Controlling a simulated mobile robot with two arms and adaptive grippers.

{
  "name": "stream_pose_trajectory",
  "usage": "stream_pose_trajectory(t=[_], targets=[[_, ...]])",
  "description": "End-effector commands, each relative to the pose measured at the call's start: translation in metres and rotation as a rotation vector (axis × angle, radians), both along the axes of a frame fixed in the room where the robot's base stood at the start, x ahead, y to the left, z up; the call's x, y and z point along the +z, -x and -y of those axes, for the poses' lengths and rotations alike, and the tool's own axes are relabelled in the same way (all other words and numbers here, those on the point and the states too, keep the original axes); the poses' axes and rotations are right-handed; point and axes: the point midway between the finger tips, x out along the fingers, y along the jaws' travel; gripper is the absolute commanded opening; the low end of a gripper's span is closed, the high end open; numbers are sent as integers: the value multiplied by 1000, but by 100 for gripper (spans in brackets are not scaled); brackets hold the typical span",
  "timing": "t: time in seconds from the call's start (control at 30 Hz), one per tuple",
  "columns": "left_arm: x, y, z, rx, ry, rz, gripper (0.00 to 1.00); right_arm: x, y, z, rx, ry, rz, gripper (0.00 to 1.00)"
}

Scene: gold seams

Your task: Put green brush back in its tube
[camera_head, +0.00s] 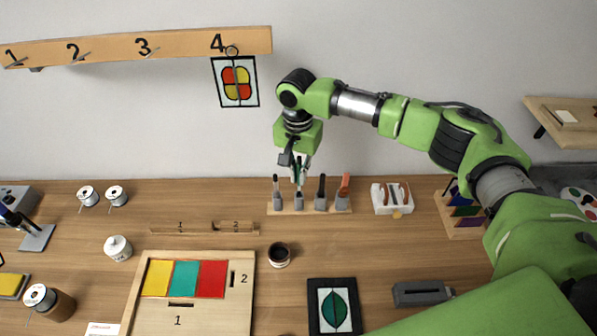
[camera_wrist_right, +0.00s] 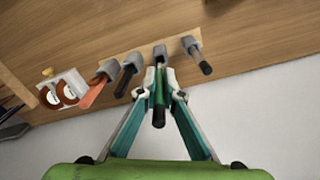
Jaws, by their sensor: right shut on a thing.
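My right gripper (camera_head: 299,170) is shut on the green brush (camera_wrist_right: 158,98), seen in the right wrist view with a dark handle end toward the camera. The fingers (camera_wrist_right: 160,76) pinch it from both sides. The brush is directly above or partly in the second grey tube from the left (camera_head: 299,204) of the brush rack (camera_head: 310,211). The tube also shows in the wrist view (camera_wrist_right: 160,50). The fingers cover much of the brush, and I cannot tell how deep its lower end sits. My left gripper is not in view.
The neighbouring tubes hold a dark brush (camera_head: 276,187), a black brush (camera_head: 321,186) and an orange brush (camera_head: 344,183). A white holder (camera_head: 378,199) stands right of the rack. A dark jar (camera_head: 279,255) and a leaf panel (camera_head: 320,288) lie in front. Bare table separates them.

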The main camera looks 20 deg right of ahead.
Motion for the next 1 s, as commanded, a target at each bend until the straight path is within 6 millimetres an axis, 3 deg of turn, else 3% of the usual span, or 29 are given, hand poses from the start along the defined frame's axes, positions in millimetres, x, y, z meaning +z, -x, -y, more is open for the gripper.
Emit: stream_pose_trajectory(t=[1.0], targets=[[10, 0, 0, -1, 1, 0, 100, -7, 0, 0, 1, -1, 1, 0]])
